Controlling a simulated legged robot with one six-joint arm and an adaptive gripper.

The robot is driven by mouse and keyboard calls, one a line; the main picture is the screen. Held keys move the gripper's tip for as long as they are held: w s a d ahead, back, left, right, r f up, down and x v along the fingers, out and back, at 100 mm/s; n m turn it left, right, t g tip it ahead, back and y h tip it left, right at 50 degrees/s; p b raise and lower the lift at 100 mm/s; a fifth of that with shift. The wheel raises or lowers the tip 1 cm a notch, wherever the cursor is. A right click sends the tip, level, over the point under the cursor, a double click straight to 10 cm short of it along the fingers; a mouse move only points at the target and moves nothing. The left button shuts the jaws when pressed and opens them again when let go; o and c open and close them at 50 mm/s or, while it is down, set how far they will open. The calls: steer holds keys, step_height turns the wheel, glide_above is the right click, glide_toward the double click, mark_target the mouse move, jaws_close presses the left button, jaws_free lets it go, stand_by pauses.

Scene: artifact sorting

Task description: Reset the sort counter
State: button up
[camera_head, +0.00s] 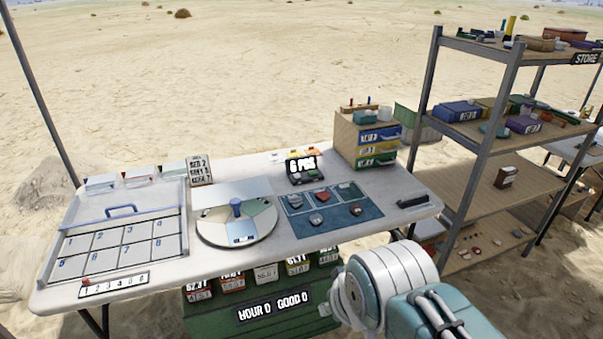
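No part is plainly labelled as the sort counter. A sign reading "HOUR 0 GOOD 0" (273,307) is on the front of the green bin unit below the table. My arm shows at the bottom right, in front of the table. My gripper itself cannot be made out.
The white table (330,247) holds a numbered tray (120,212), a round divided dial (236,226), a blue mat (331,226) with small pieces, and a drawer box (368,139). A loaded metal shelf (468,165) stands to the right. Open sand lies behind.

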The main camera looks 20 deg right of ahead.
jaws_close()
stand_by(1.1)
